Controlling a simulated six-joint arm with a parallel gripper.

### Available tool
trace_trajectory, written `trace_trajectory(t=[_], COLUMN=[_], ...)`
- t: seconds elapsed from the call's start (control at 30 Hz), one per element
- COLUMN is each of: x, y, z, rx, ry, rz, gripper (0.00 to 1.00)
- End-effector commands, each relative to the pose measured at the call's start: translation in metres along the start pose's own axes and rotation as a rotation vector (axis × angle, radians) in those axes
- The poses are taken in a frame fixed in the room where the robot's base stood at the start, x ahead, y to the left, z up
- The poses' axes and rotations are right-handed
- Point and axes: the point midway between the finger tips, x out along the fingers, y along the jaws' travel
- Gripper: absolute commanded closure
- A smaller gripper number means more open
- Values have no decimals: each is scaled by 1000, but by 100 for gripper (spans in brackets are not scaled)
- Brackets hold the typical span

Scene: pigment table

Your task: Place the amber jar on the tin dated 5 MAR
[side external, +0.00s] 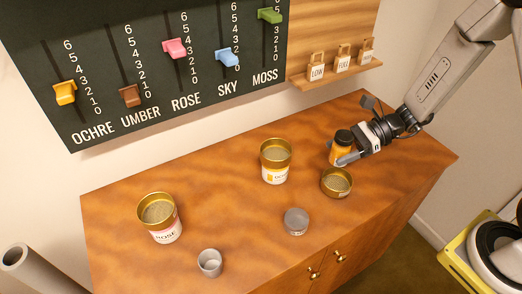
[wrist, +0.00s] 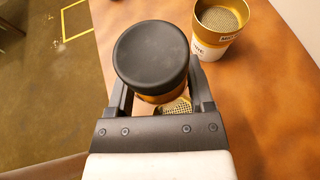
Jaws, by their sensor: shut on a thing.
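The amber jar (side external: 341,148) has a black lid and is upright in my gripper (side external: 346,156), which is shut on it. In the wrist view the jar's black lid (wrist: 151,52) fills the space between the fingers and hides most of its body. A low brass tin (side external: 336,184) with a mesh top is just below the jar in the side view. A taller white and gold tin (side external: 275,163) stands to its left, and a tin marked ROSE (side external: 160,218) stands at far left. I cannot read a 5 MAR date on any tin.
Two small grey cups, one (side external: 296,222) near the table's front middle and one (side external: 209,263) at front left, stand on the wooden table (side external: 240,225). A board of sliders (side external: 150,60) and a shelf with tagged blocks (side external: 340,72) are on the wall behind.

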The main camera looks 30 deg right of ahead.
Motion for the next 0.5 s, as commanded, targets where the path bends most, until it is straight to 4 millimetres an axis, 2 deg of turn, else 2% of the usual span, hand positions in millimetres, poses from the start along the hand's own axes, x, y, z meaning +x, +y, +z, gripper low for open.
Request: trace_trajectory(t=[0.03, 0.2, 0.5], x=[12, 47, 96], y=[5, 22, 57], z=[4, 16, 32], rx=[-17, -67, -141], ry=[-1, -1, 1], rz=[42, 161, 341], gripper=[98, 98, 98])
